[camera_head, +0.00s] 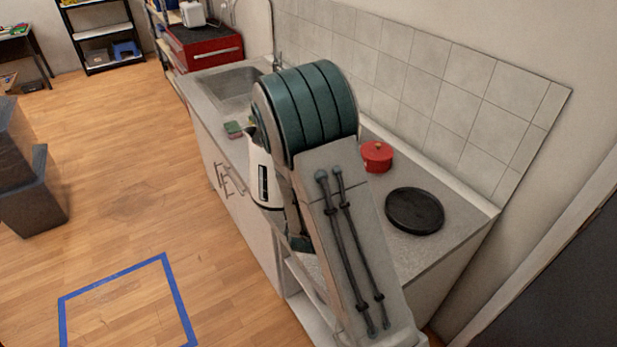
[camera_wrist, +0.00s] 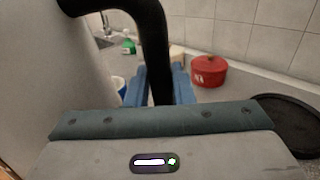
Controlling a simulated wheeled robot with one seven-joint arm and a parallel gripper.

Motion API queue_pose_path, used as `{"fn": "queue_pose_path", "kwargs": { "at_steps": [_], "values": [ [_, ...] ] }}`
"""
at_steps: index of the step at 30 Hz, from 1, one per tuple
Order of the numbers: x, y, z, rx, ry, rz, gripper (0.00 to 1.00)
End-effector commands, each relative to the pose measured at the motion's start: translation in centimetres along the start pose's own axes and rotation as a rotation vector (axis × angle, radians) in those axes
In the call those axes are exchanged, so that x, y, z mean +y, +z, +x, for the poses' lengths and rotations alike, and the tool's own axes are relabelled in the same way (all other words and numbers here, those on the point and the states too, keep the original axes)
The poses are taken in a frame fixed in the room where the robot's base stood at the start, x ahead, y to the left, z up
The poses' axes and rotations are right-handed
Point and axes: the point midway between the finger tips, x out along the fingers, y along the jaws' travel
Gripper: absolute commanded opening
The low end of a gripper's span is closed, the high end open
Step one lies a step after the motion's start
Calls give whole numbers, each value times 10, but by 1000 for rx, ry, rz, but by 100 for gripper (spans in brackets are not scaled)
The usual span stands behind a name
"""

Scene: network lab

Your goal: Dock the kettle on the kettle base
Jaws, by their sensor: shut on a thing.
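The white kettle (camera_head: 262,180) shows left of my arm in the head view, partly hidden by it, near the counter's front edge. It has a dark window strip on its side. In the wrist view its pale body (camera_wrist: 45,60) fills the left side and its black handle (camera_wrist: 152,35) runs down between the blue fingers of my gripper (camera_wrist: 163,86). My gripper is shut on the handle. My arm hides the gripper in the head view. I see nothing that is clearly the kettle base; a flat black round disc (camera_head: 414,210) lies on the right of the counter.
A red lidded pot (camera_head: 377,156) stands on the counter (camera_head: 445,192) near the tiled wall, behind the disc. A sink (camera_head: 232,88) and a green sponge (camera_head: 233,129) are at the left. A green bottle (camera_wrist: 129,43) stands farther back.

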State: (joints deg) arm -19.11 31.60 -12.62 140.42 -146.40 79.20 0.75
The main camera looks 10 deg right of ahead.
Motion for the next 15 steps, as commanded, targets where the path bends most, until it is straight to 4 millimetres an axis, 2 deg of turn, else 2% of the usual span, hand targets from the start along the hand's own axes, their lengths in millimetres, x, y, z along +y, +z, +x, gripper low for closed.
{"fn": "queue_pose_path", "kwargs": {
  "at_steps": [7,15],
  "values": [
    [-88,2,23,-9,-279,2,0],
    [-193,1,23,-4,-619,-10,0]
  ]
}}
